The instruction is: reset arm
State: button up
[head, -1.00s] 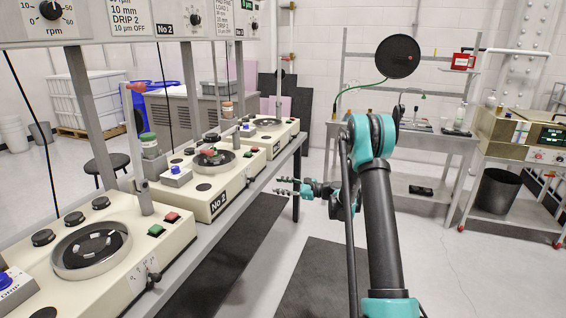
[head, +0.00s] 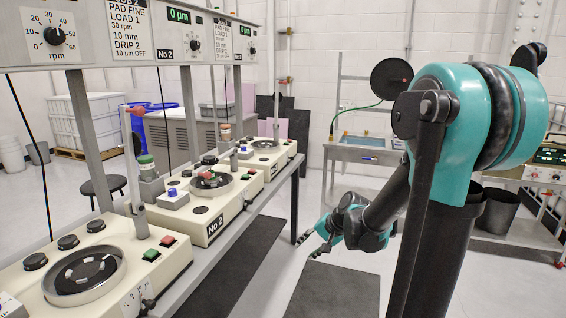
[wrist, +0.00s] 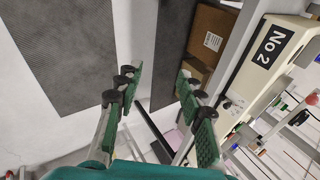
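My gripper (head: 307,248) hangs at the end of my teal and black arm in the head view, over the floor to the right of the machine bench. Its fingers point left and downward. In the wrist view the gripper (wrist: 158,88) is open, with its two green-padded fingers well apart and nothing between them. My arm's large teal joint covers much of the right side of the head view and hides part of the back wall and tables.
The bench with several cream polishing machines (head: 209,212) runs along the left. A cardboard box (wrist: 210,38) sits under it in the wrist view. Dark mats (head: 335,292) lie on the floor. A grey table (head: 350,153) stands at the back, and a black bin (head: 497,210) at the right.

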jog(key=s+d+f+n+h, duration=0.2)
jog(key=s+d, duration=0.3)
jog(key=s, duration=0.3)
jog(key=s+d+f+n+h, duration=0.2)
jog(key=s+d, duration=0.4)
jog(key=s, duration=0.3)
jog(key=shift+f+n+h, duration=0.25)
jog(key=shift+n+h, duration=0.65)
jog(key=shift+o, duration=0.6)
jog(key=shift+a, duration=0.1)
dwell(1.4)
